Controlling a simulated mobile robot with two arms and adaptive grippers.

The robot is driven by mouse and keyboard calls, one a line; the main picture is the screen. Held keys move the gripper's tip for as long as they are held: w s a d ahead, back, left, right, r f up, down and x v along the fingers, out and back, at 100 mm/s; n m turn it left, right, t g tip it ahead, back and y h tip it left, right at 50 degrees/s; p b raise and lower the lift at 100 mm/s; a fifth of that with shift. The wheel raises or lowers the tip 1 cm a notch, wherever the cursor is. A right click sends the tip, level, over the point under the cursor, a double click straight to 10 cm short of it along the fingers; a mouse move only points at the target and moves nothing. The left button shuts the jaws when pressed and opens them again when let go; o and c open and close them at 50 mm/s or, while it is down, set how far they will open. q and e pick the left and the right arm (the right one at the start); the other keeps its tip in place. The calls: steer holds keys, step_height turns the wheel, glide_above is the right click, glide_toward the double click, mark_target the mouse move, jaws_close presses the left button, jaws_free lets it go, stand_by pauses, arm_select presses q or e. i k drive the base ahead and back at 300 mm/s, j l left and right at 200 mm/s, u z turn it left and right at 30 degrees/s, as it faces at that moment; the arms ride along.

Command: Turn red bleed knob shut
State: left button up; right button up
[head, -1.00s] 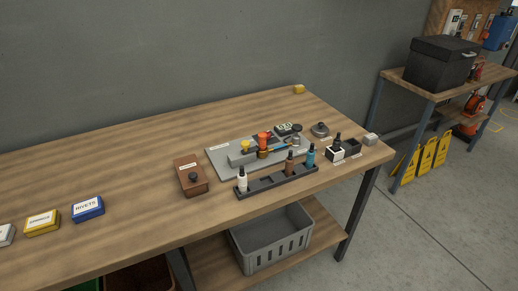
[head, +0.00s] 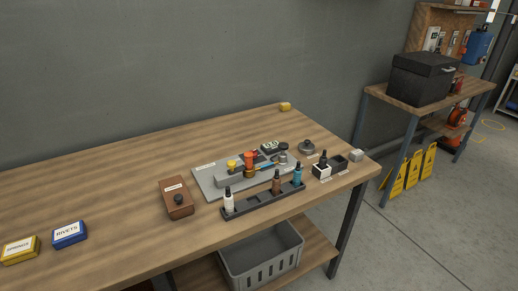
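The red bleed knob (head: 249,156) stands upright on a grey manifold block on a light grey base plate (head: 208,183), toward the right part of the wooden workbench. A yellow knob (head: 232,165) stands just left of it. A brass-coloured part shows under the red knob, and a blue piece (head: 267,166) lies to its right. Whether the red knob is open or shut is too small to tell. Neither of my grippers is in view.
A dark rack (head: 262,199) with several bottles stands in front of the plate. A brown box with a black knob (head: 177,198) is to its left. Blue (head: 69,234) and yellow (head: 20,250) boxes sit far left. The bench (head: 120,205) is clear between them.

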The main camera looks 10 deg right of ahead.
mark_target(255, 154)
steer(key=i+l+z, duration=0.25)
steer(key=l, duration=0.3)
steer(key=i+l+z, duration=0.25)
steer(key=i+l, duration=0.2)
steer(key=i, duration=0.05)
